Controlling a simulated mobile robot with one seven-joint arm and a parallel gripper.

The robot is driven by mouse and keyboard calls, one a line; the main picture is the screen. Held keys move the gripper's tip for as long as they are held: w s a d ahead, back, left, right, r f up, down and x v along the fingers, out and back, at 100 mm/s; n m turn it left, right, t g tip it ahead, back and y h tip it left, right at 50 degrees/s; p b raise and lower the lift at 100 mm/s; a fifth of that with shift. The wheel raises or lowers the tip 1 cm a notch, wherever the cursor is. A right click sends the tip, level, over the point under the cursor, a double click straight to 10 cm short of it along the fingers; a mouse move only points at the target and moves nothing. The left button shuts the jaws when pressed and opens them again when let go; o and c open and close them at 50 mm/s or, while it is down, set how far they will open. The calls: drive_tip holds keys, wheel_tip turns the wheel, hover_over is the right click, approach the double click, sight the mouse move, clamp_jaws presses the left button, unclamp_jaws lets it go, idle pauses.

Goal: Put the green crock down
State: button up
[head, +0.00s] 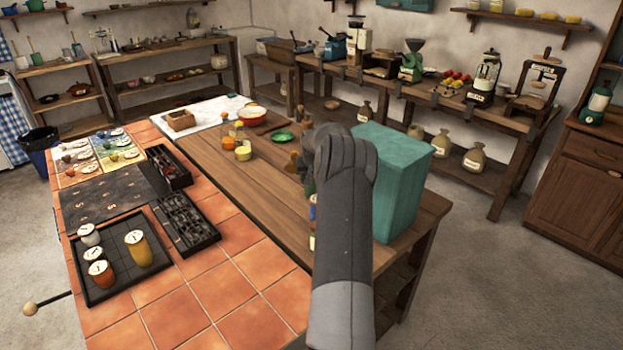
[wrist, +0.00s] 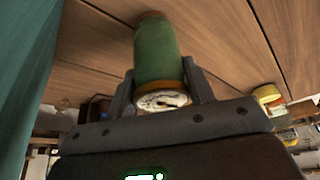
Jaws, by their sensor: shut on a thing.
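The green crock (wrist: 157,52) shows in the wrist view, with a brown band at each end and a pale marked disc on the end nearest the camera. My gripper (wrist: 158,88) is shut on it, one finger on each side near the banded end. Wooden planks of the table (wrist: 225,45) lie behind the crock. I cannot tell whether the crock touches them. In the head view my arm hides most of the gripper and crock, over the right part of the wooden tabletop (head: 240,184).
A tall teal box (head: 399,185) stands right beside my arm on the tabletop. Small bottles or figures stand close to the arm's left. A green dish (head: 281,136), yellow jars (head: 243,153) and a bowl (head: 251,116) stand farther back. The front-left planks are clear.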

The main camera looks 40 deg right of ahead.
drive_tip(key=o, duration=1.2)
drive_tip(key=shift+f, duration=0.1)
drive_tip(key=shift+o, duration=0.2)
drive_tip(key=shift+r, duration=0.4)
drive_tip(key=v, duration=1.1)
drive_tip(key=s+a+r+n, duration=0.1)
drive_tip(key=s+a+r, duration=0.3)
drive_tip(key=a, duration=0.6)
drive_tip(key=s+a+r+n, duration=0.1)
drive_tip(key=a+r+n, duration=0.1)
drive_tip(key=a+r, duration=0.6)
drive_tip(key=s+a+r+n, duration=0.1)
drive_tip(key=s+a+r, duration=0.25)
drive_tip(key=a, duration=0.75)
drive_tip(key=s+a+r+n+t+y, duration=0.1)
drive_tip(key=s+a+r+n, duration=0.1)
drive_tip(key=s+a, duration=1.1)
drive_tip(key=s+a+f+y, duration=0.1)
drive_tip(key=s+a+f, duration=0.1)
drive_tip(key=s, duration=0.4)
drive_tip(key=s+a+f+n, duration=0.1)
drive_tip(key=s+a+f, duration=0.2)
drive_tip(key=s, duration=0.4)
drive_tip(key=shift+a+t+y, duration=0.4)
drive_tip(key=shift+a, duration=0.3)
